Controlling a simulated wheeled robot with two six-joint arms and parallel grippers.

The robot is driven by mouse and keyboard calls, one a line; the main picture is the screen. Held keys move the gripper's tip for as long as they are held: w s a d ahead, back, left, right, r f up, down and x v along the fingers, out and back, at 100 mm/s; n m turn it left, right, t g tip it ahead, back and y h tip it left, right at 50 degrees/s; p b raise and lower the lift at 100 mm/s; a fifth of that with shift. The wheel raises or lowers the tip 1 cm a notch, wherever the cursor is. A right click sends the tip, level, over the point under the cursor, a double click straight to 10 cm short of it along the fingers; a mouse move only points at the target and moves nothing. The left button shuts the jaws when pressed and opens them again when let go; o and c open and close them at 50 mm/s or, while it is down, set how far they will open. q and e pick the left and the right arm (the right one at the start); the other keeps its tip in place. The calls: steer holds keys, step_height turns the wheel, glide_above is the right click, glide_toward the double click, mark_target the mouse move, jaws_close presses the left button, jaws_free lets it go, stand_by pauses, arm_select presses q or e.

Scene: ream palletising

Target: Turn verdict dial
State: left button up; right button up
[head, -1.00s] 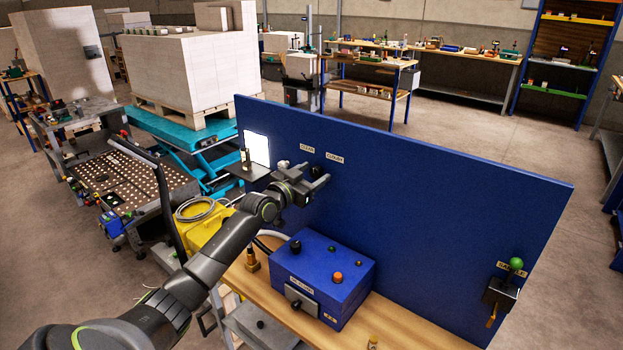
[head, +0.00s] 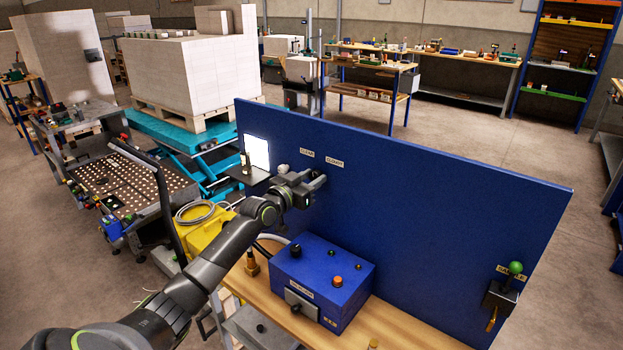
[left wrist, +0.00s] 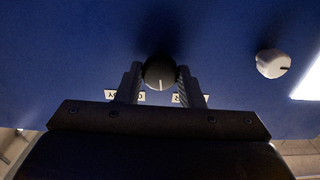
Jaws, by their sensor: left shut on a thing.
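The verdict dial is a round black knob (left wrist: 160,72) with a white pointer line, on the blue panel (head: 420,200). In the left wrist view the line points down, toward the gap between two white labels. The labels CLEAR (head: 307,152) and CLOUDY (head: 334,162) sit on the panel above my left gripper (head: 318,184). In the left wrist view my left gripper (left wrist: 160,80) has one finger on each side of the knob and is shut on it. In the head view the gripper hides the dial. My right gripper is out of view.
A white knob (left wrist: 272,63) is beside the dial. A lit white window (head: 257,150) is left of it. Below, a blue control box (head: 322,278) stands on the wooden bench (head: 395,325). A green-knobbed sample lever (head: 515,268) is at the panel's right.

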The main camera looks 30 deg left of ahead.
arm_select(q)
steer(key=n+p, duration=0.1)
steer(key=n, duration=0.3)
steer(key=shift+f+n+p, duration=0.1)
steer(key=shift+n+p, duration=0.3)
steer(key=shift+n, duration=1.5)
steer(key=o, duration=1)
steer(key=shift+s, duration=0.1)
